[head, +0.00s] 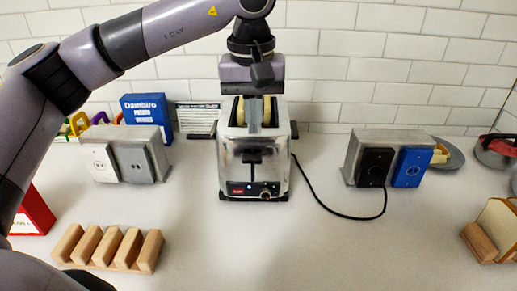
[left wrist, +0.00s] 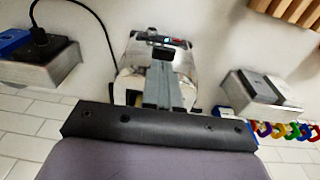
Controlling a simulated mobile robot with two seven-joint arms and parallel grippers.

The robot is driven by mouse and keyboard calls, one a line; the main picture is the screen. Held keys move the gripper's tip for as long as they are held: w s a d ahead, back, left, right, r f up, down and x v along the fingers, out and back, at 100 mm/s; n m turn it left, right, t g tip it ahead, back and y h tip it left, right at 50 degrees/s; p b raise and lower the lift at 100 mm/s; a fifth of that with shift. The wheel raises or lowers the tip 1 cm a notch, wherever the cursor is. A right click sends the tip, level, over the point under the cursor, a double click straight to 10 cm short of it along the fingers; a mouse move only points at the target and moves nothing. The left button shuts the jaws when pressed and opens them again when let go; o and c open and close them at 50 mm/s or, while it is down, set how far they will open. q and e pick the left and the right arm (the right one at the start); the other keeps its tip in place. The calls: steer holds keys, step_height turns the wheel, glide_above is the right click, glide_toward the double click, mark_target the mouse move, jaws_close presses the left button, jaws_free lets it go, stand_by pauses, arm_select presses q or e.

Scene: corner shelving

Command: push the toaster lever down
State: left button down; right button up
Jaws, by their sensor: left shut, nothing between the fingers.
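The chrome toaster (head: 232,163) stands on the counter against the tiled wall, its front panel with a dial facing me. A dark lever (head: 254,154) shows on its front face, above the panel. Pale bread (head: 240,112) shows in the top slot. My left gripper (head: 260,124) points down over the toaster's top, with its fingers shut and empty, above and behind the lever. In the left wrist view the fingers (left wrist: 163,88) overlap the toaster (left wrist: 186,62). I cannot tell if they touch it. My right gripper is not in view.
A black cord (head: 318,198) runs from the toaster to an outlet box (head: 352,160) on the right. Another outlet box (head: 128,135) stands on the left, before a blue box (head: 150,108). A wooden rack (head: 110,247) lies front left. The counter before the toaster is clear.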

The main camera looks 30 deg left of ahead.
mark_target(252, 158)
arm_select(q)
steer(key=shift+w+a+r, duration=0.2)
steer(key=shift+a+r, duration=0.2)
steer(key=shift+a, duration=0.05)
steer(key=f, duration=0.3)
steer(key=f+b, duration=0.1)
steer(key=f, duration=0.2)
steer(key=shift+w+a, duration=0.1)
steer(key=shift+w, duration=0.1)
steer(key=shift+w+f+b, duration=0.1)
steer(key=shift+f+b, duration=0.4)
steer(key=shift+b, duration=0.05)
steer(key=shift+f, duration=0.1)
